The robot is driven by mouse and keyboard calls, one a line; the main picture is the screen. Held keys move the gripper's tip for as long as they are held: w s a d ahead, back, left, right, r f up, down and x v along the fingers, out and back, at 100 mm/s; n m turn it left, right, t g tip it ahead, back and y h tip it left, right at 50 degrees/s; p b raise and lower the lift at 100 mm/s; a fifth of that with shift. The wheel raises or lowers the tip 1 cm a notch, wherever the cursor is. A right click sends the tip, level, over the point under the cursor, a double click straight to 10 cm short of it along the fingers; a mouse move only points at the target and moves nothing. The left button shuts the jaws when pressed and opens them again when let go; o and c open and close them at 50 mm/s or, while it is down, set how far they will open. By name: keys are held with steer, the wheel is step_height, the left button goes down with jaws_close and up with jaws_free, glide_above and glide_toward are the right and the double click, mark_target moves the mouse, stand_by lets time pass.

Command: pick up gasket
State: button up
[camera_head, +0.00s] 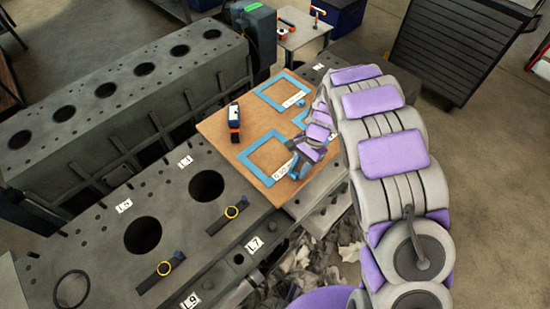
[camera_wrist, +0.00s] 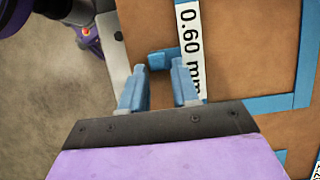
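Flat blue square-frame gaskets lie on a brown board. One gasket (camera_head: 248,152) is at the front, another (camera_head: 268,84) behind it, and a third (camera_head: 299,119) is partly hidden by my arm. My gripper (camera_head: 298,168) is low at the front gasket's right corner. In the wrist view my gripper (camera_wrist: 159,77) has two blue fingers spread apart with nothing clamped. A small blue tab (camera_wrist: 163,57) lies just beyond and between the fingertips, beside a white "0.60 mm" label (camera_wrist: 189,50). The gasket's blue strip (camera_wrist: 280,104) shows at right.
Large grey engine blocks (camera_head: 110,85) with round holes lie left and below. Crumpled pale scraps (camera_head: 297,262) lie below the board. A dark slatted cabinet (camera_head: 450,45) stands back right.

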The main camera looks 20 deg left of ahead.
steer(key=shift+a, duration=0.15)
steer(key=shift+c, duration=0.8)
jaws_close()
